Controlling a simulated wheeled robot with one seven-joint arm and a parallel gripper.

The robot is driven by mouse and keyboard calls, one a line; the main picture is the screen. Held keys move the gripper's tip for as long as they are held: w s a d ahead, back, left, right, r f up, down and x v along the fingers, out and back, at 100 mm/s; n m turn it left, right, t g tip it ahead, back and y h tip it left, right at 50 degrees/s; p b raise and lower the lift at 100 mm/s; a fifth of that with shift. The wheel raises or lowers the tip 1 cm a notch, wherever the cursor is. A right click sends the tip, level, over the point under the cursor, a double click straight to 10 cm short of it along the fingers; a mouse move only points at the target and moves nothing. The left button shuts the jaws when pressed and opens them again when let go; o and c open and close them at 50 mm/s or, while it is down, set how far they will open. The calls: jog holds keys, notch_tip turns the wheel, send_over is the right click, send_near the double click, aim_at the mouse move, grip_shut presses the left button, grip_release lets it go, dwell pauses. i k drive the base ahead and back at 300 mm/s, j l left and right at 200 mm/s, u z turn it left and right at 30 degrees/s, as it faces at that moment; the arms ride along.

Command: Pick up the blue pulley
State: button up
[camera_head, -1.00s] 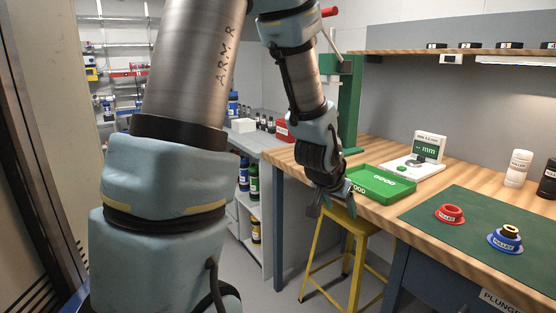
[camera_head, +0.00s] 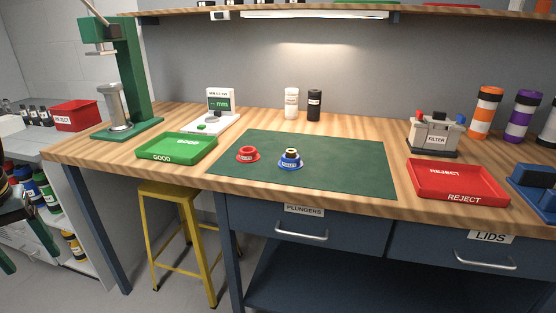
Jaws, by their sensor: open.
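The blue pulley (camera_head: 290,160) sits on the green mat (camera_head: 330,165) on the wooden workbench. It is a round blue flanged piece with a pale label and a brass-coloured, dark-centred top. A red pulley (camera_head: 247,155) sits just to its left, apart from it. My gripper (camera_head: 22,245) shows only in part at the left edge of the view, cut off by the frame.
A green GOOD tray (camera_head: 160,154) lies left of the mat, a red REJECT tray (camera_head: 455,196) right of it. A green press (camera_head: 130,85), a gauge (camera_head: 215,110) and a filter box (camera_head: 433,140) stand on the bench. A yellow stool (camera_head: 170,200) stands below the front edge.

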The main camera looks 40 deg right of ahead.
aim_at(285, 163)
jog(key=k+l+u, duration=0.2)
jog(key=l, duration=0.2)
jog(key=k+l+u, duration=0.2)
jog(key=l, duration=0.2)
jog(key=k+l+u, duration=0.2)
jog(key=k+l, duration=0.1)
jog(key=l, duration=0.1)
